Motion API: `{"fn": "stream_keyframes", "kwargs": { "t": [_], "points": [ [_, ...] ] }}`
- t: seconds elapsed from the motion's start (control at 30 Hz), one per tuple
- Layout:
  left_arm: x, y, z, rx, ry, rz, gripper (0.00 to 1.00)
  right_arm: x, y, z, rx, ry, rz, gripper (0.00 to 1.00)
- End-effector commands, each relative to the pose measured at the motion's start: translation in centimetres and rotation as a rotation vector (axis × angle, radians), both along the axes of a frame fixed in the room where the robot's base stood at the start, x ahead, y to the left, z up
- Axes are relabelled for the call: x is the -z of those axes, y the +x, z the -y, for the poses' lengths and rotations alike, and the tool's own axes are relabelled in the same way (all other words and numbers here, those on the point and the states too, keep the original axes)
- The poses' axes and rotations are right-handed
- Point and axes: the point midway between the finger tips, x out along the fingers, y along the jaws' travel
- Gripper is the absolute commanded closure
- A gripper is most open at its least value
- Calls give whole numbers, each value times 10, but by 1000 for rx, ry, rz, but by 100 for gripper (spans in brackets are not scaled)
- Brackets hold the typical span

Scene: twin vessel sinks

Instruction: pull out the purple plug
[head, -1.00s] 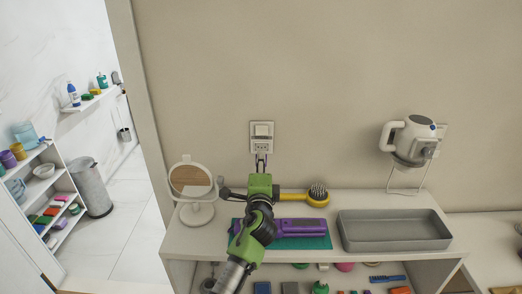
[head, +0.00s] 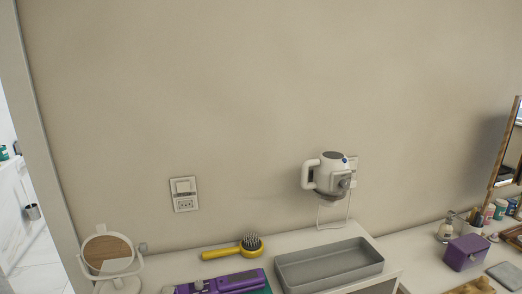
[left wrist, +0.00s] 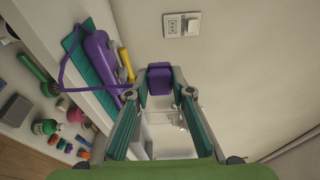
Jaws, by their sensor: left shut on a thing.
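The purple plug (left wrist: 160,79) is between the fingertips of my left gripper (left wrist: 161,92), which is shut on it in the left wrist view. The wall outlet (head: 184,194) is on the beige wall with nothing in its sockets; it also shows in the left wrist view (left wrist: 181,25), apart from the plug. A purple appliance (head: 236,281) lies on a teal mat (left wrist: 83,56) on the counter, and a thin purple cord (left wrist: 63,72) loops beside it. My right gripper is in neither view.
A round mirror (head: 108,253) stands at the left. A yellow hairbrush (head: 222,253) and a grey tray (head: 330,264) lie on the counter. A white hair dryer (head: 327,172) hangs on the wall. A purple box (head: 465,252) stands farther right.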

Motion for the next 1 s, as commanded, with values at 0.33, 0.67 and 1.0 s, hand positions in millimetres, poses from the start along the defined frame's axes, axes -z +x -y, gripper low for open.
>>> {"fn": "stream_keyframes", "kwargs": {
  "t": [0.33,0.67,1.0],
  "points": [
    [-16,-50,11,63,-17,0,100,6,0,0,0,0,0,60],
    [-17,-50,11,64,-17,1,59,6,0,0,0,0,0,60],
    [-16,-50,11,63,-17,0,59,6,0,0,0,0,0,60]
  ]
}}
